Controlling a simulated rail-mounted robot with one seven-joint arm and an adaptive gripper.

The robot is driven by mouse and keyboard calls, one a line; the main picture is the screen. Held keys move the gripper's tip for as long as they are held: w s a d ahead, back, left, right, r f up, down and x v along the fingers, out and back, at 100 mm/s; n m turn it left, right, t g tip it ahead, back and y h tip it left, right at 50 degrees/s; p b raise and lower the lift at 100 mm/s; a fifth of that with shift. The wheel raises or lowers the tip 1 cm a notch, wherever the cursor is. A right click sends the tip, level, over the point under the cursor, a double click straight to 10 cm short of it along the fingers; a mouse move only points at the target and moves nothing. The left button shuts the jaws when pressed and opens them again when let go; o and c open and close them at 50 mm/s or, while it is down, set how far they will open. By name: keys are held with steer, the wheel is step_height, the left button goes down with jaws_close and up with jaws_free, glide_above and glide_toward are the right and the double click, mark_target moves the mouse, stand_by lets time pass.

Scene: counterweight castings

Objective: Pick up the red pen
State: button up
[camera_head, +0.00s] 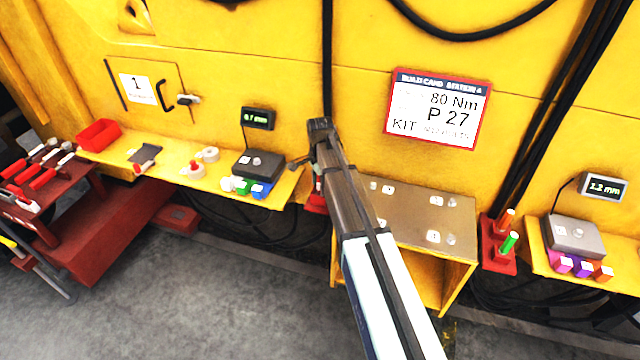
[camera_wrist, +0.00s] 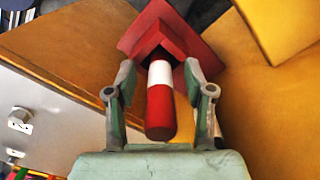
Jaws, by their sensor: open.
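The red pen (camera_wrist: 160,105), a red cylinder with a white band, stands in a red holder (camera_wrist: 170,28) in the wrist view. My gripper (camera_wrist: 160,78) is open, with one finger on each side of the pen. I cannot tell whether either finger touches it. In the head view my gripper (camera_head: 308,165) is over the gap between the left shelf and the grey-topped stand. The red holder (camera_head: 316,204) shows just below it there, and the pen is mostly hidden by my arm.
The grey-topped stand (camera_head: 420,205) is close on the right. The left yellow shelf (camera_head: 150,163) carries a gauge box (camera_head: 258,165), small coloured blocks and a red bin (camera_head: 99,135). Another red holder (camera_head: 497,262) holds orange and green pens. Black cables hang on the yellow wall.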

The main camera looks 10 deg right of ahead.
jaws_close()
steer(key=shift+r, duration=0.1)
stand_by(0.3)
